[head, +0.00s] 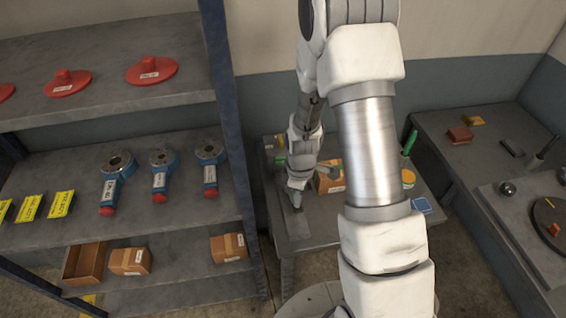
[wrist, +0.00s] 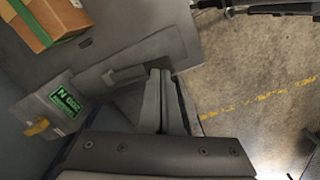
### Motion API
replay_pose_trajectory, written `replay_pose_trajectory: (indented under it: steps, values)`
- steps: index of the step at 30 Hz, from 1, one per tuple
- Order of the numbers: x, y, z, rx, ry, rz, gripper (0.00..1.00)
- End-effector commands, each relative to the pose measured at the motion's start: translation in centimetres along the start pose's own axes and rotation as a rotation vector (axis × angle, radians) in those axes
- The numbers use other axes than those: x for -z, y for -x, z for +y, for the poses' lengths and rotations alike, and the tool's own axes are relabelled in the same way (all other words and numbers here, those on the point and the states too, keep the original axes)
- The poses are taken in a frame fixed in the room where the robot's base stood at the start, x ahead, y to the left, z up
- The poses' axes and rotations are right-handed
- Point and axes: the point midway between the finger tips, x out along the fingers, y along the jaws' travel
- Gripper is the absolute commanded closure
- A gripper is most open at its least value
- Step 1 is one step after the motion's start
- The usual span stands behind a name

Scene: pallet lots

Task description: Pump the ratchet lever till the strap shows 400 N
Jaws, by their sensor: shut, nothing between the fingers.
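My gripper (head: 296,203) is shut and empty, low over the left front of the middle table. In the wrist view its fingertips (wrist: 160,73) are together, beside a grey bar (wrist: 128,74) on a flat plate (wrist: 110,62), which looks like the ratchet lever. I cannot tell whether they touch. A grey box with a lit green display (wrist: 67,105) stands to the left. Its text is upside down and appears to read 200 N. A brown carton (wrist: 45,18) with a green strap lies at upper left and also shows in the head view (head: 328,184).
A yellow part (wrist: 37,127) sticks out of the display box. A green upright tool (head: 410,142) and a blue square (head: 421,205) are at the table's right. Shelves with blue tools (head: 160,178) stand left, a bench (head: 440,125) right. The floor lies close beyond the table edge.

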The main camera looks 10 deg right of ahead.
Motion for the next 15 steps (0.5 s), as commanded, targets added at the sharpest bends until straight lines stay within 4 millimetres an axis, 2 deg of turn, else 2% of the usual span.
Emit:
replay_pose_trajectory:
  steps: [8, 15]
  values:
    - [0.0, -0.1, 0.0, 0.0, 0.0, 0.0, 1.0]
    - [0.0, -1.1, -0.1, 0.001, 0.0, 0.0, 1.0]
